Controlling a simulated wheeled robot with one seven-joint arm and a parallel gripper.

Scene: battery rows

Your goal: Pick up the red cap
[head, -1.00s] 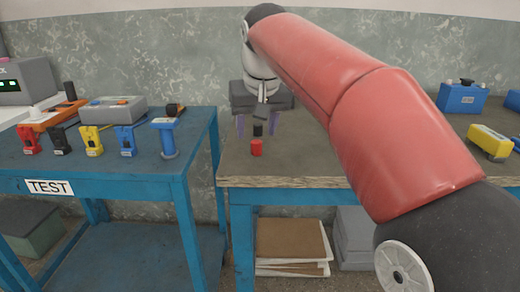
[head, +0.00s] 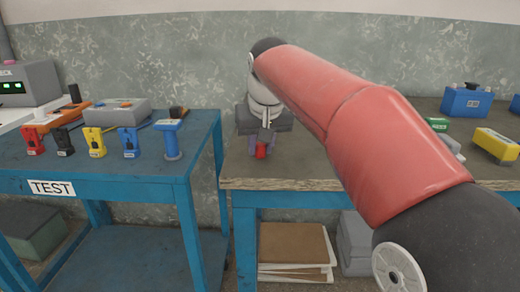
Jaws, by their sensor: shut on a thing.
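The red cap (head: 261,151) is a small red cylinder at the left front part of the wooden-topped bench. My gripper (head: 262,147) is over it, with its purple fingers on either side of the cap, shut on it. The cap appears at about bench-top height; whether it touches the top cannot be told. The small black cap seen earlier behind the red one is now hidden by my gripper.
The wooden-topped bench (head: 290,172) is clear around the cap. My arm covers its middle. Blue (head: 466,100) and yellow (head: 495,143) batteries stand at its right. The blue TEST table (head: 110,185) at left holds several coloured clamps and a blue post (head: 170,138).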

